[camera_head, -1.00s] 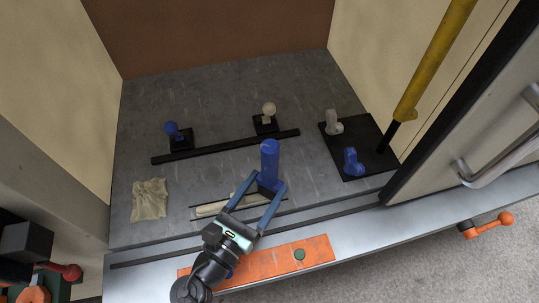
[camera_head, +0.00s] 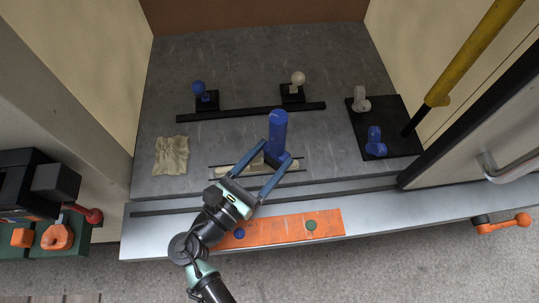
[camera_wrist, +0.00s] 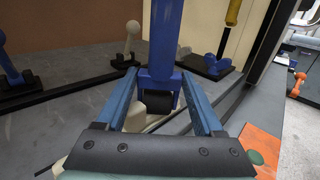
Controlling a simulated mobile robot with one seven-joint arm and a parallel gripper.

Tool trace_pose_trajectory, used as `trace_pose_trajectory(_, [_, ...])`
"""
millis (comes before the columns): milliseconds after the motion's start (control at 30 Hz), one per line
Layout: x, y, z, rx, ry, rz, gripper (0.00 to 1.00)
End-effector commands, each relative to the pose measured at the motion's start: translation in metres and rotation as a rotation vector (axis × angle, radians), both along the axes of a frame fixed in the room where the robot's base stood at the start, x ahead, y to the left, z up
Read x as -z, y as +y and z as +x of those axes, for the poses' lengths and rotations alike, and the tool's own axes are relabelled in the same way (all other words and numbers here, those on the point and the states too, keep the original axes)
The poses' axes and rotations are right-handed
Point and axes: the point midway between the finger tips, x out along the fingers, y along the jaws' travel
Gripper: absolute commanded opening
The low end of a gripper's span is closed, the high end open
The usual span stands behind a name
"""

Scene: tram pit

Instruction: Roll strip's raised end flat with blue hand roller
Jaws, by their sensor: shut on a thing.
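The blue hand roller (camera_head: 278,132) stands upright in my gripper (camera_head: 278,154), its thick blue handle up. In the wrist view its black roll (camera_wrist: 158,102) shows below the handle, between my fingers. My gripper is shut on the roller. The cream strip (camera_head: 228,169) lies between thin dark rails on the grey floor near the front edge, and its right part runs toward the roller. In the wrist view a pale part of the strip (camera_wrist: 134,120) shows beside the roll. My fingers partly hide the strip, so I cannot tell whether the roll touches it.
A black bar (camera_head: 250,112) lies behind, with a blue-knobbed post (camera_head: 200,92) and a cream-knobbed post (camera_head: 297,82) beyond. A black mat (camera_head: 400,140) with grey and blue pieces is right. A beige cloth (camera_head: 171,156) lies left. An orange plate (camera_head: 285,229) lies in front.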

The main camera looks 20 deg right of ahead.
Motion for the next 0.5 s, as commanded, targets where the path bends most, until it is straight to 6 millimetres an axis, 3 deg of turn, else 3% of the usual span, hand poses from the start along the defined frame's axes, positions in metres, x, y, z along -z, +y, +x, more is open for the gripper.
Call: trace_pose_trajectory(500, [0.000,-0.026,-0.008,0.007,0.002,-0.002,0.05])
